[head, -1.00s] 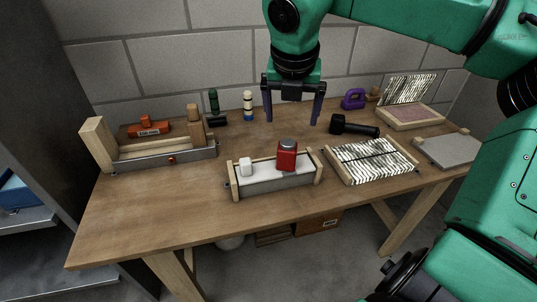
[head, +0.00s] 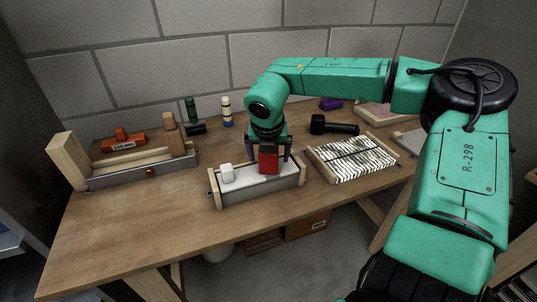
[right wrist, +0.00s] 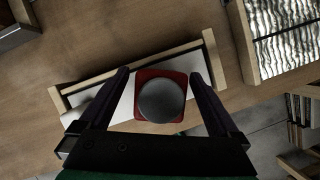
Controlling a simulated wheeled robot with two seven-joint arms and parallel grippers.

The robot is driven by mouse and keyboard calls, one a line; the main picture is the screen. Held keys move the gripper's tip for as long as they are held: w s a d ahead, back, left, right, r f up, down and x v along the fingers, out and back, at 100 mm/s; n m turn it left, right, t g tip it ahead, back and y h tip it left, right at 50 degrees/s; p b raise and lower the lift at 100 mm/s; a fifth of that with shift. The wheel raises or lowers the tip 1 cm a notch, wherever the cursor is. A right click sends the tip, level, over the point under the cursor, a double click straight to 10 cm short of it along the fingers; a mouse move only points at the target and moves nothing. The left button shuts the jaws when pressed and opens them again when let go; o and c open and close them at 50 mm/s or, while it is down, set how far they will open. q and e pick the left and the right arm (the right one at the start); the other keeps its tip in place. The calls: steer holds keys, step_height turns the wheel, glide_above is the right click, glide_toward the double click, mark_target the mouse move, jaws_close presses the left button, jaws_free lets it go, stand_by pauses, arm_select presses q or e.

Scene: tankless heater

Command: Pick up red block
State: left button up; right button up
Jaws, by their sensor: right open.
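The red block (head: 268,160) stands in the right part of a shallow wood-ended tray (head: 259,188) with a white inside. In the right wrist view the red block (right wrist: 161,96) has a round grey top and lies between the two dark fingers. My right gripper (head: 270,158) is open and low over the tray, with a finger on each side of the block. In the right wrist view the open gripper (right wrist: 160,88) shows a gap between each finger and the block. My left gripper is not in view.
A small white block (head: 227,173) sits at the tray's left end. A striped panel (head: 352,158) lies to the right, with a black dumbbell-shaped object (head: 333,126) behind it. A larger wood-and-metal holder (head: 137,168) stands at the left. The front tabletop is clear.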

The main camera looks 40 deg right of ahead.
steer(key=shift+w+d+f, duration=0.1)
steer(key=shift+d+f, duration=0.1)
steer(key=shift+f, duration=0.25)
steer(key=shift+r, duration=0.1)
jaws_close()
step_height(320, 180, up, 10)
steer(key=shift+b, duration=0.35)
